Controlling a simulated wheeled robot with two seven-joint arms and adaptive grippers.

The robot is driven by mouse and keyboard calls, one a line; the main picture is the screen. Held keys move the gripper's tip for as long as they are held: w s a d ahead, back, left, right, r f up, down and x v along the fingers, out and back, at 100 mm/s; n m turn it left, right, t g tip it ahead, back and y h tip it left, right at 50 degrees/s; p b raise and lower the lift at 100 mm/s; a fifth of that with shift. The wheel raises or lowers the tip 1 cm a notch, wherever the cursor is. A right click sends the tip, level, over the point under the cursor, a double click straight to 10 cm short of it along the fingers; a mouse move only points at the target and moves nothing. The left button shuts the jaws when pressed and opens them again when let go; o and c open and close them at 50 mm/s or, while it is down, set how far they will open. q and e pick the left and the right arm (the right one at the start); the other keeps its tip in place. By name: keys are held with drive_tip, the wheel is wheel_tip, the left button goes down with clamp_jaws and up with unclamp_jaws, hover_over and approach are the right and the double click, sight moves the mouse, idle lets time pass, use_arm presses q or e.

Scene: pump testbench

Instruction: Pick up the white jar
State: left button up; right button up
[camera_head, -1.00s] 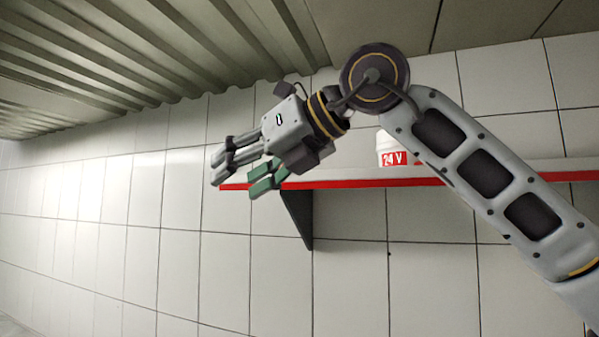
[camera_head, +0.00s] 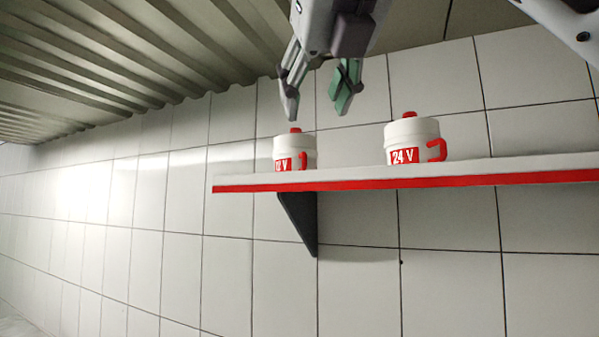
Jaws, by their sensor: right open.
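Two white jars with red lid knobs, red handles and red labels stand upright on a wall shelf. The left jar (camera_head: 294,150) is near the shelf's left end; its label is partly legible. The right jar (camera_head: 412,138) reads "24 V". My right gripper (camera_head: 316,108) comes down from the top edge, fingers apart, pointing downward. Its fingertips are above the left jar, a little to the upper right of its knob in the picture, and appear not to touch it. Nothing is between the fingers. My left gripper is not in view.
The white shelf (camera_head: 360,172) has a red front edge and a dark bracket (camera_head: 302,222) beneath it. A tiled wall (camera_head: 355,225) stands behind. A corrugated ceiling (camera_head: 120,50) slopes above. The shelf between the two jars and to the right is clear.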

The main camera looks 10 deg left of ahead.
idle(0.4)
drive_tip(key=p, duration=0.2)
approach(303, 152)
drive_tip(key=shift+x, duration=2.5)
drive_tip(key=shift+w+a+r, duration=0.1)
drive_tip(key=shift+a+r, duration=0.05)
drive_tip(key=shift+r, duration=0.05)
drive_tip(key=shift+p+x, duration=0.7)
drive_tip(key=shift+x, duration=0.6)
drive_tip(key=shift+p+x, duration=0.4)
drive_tip(key=shift+x, duration=0.85)
drive_tip(key=shift+f, duration=0.1)
drive_tip(key=shift+c, duration=0.4)
clamp_jaws()
